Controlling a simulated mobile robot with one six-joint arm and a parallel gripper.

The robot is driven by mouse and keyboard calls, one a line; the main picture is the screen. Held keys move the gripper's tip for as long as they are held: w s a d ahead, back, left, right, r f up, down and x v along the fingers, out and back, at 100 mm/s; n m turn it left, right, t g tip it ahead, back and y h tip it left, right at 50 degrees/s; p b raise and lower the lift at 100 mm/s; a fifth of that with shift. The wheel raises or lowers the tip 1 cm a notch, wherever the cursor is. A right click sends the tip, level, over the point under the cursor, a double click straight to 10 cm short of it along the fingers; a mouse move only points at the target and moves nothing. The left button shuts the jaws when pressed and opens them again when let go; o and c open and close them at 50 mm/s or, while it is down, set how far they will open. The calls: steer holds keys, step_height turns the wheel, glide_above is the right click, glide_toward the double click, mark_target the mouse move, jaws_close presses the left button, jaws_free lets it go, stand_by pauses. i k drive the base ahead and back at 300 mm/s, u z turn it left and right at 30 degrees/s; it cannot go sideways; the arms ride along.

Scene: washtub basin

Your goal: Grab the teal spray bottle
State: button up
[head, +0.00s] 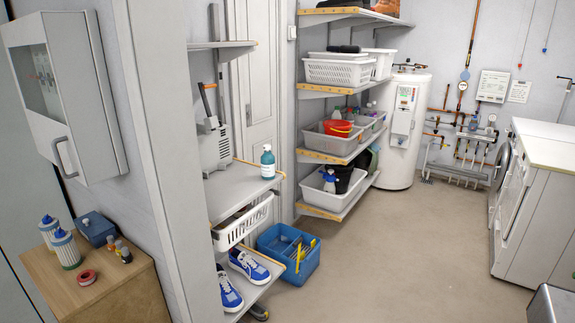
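My gripper is not in view.
A white basket (243,222) sits below the teal bottle, with blue shoes (249,266) lower down. A blue crate (288,253) stands on the floor beside the shelving. A wooden cabinet (98,288) is at lower left. The floor (400,250) at centre right is clear.

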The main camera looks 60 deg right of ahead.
mark_target(268, 164)
steer(key=u, duration=0.65)
steer(key=k, duration=0.15)
steer(key=z, duration=2.5)
steer(key=k, duration=0.9)
steer(key=u, duration=0.2)
steer(key=i, duration=0.85)
